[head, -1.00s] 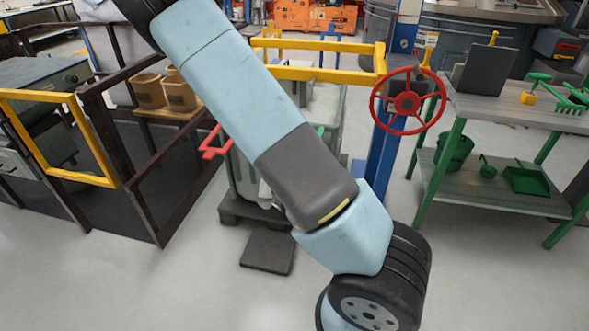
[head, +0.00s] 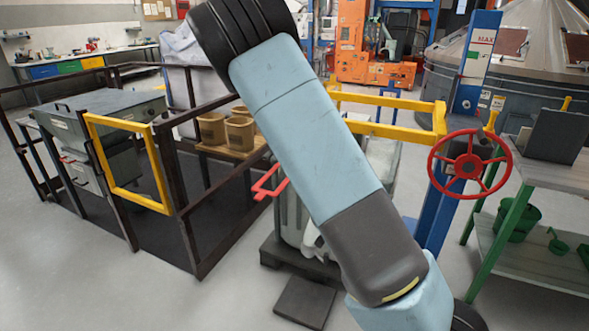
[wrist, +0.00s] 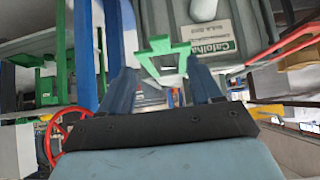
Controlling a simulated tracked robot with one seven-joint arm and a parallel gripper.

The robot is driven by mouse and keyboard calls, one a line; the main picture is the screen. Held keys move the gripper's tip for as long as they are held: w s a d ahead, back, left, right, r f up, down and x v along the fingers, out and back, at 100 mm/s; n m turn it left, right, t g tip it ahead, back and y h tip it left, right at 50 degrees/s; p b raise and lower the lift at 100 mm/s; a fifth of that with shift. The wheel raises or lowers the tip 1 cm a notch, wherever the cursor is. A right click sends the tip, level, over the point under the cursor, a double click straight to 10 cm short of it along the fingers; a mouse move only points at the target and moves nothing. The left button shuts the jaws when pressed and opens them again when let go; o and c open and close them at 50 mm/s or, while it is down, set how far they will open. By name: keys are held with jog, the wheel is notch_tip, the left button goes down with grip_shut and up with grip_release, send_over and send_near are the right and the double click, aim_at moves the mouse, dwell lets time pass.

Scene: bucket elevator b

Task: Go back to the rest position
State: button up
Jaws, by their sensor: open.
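My gripper (wrist: 165,85) shows in the wrist view with its two blue-grey fingers spread apart. It is open, and nothing is visibly clamped between the fingers. A green bracket-like part (wrist: 163,52) appears beyond the fingertips, in front of a grey bin (wrist: 215,42) with a white label. I cannot tell whether the fingers touch it. In the head view my arm crosses the middle from upper left to lower right, and the gripper itself is out of that frame.
A red handwheel (head: 470,164) sits on a blue post (head: 478,70) right of my arm, near a yellow frame (head: 395,132). Dark railings with a yellow gate (head: 160,180) stand at left. A green-legged workbench (head: 520,245) is at right. Open floor lies in front (head: 120,290).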

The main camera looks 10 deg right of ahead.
jog(key=s+a+r+n+g+y, duration=0.1)
jog(key=s+a+r+y, duration=0.25)
jog(key=r, duration=0.55)
jog(key=s+a+r+n+g+y, duration=0.1)
jog(key=s+a+r+n+y, duration=0.15)
jog(key=s+r, duration=0.45)
jog(key=s+d+r+n, duration=0.1)
jog(key=s+r+n, duration=0.2)
jog(key=s+r, duration=1.2)
jog(key=shift+s+d+r+h, duration=0.15)
jog(key=shift+d+r+h, duration=0.25)
jog(key=shift+r, duration=0.75)
jog(key=shift+n, duration=0.25)
